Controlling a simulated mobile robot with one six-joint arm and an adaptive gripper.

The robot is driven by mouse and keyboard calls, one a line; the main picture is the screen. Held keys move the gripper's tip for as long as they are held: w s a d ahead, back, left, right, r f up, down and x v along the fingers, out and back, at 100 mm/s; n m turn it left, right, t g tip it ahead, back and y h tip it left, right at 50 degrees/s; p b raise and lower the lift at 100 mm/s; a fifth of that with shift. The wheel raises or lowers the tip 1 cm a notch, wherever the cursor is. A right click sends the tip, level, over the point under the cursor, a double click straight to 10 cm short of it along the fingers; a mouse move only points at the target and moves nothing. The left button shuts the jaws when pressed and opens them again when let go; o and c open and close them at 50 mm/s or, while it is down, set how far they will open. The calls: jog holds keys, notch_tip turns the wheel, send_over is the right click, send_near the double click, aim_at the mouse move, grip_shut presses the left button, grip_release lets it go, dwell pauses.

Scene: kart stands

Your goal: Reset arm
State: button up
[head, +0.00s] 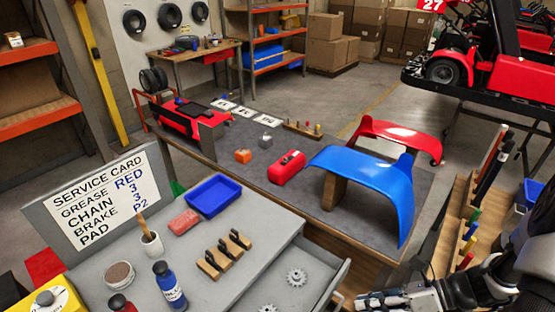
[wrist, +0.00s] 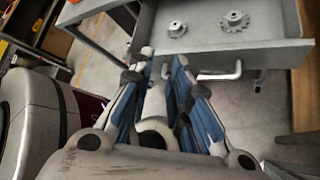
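My gripper (wrist: 164,66) points at the open drawer in the wrist view. Its two blue-padded fingers stand apart with a gap between the tips, and I see nothing held between them. The pale drawer handle (wrist: 218,76) is just beyond and beside the right fingertip; I cannot tell whether they touch. In the head view my gripper (head: 366,300) is at the bottom edge, right of the drawer (head: 325,290), and my arm fills the lower right corner.
Two metal gears (head: 297,277) lie in the drawer. The grey bench top (head: 110,262) holds a service card (head: 105,195), a blue tray (head: 213,195) and bottles. A workbench (head: 235,165) behind carries a blue fairing (head: 370,180). A tool rack (head: 470,225) stands close to my arm.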

jog(key=s+a+r+n+t+h, duration=0.1)
jog(key=s+a+r+n+h, duration=0.1)
jog(key=r+n, duration=0.5)
jog(key=s+a+r+n+t+h, duration=0.1)
jog(key=s+a+r+n+h, duration=0.2)
jog(key=r+n, duration=0.4)
jog(key=s+a+r+n+t+h, duration=0.1)
jog(key=s+r+n+h, duration=0.4)
jog(key=n, duration=0.9)
notch_tip(320, 180, up, 3)
jog(key=shift+a+f+n+h, duration=0.1)
jog(key=shift+a+n+h, duration=0.3)
jog(key=shift+a+h, duration=0.35)
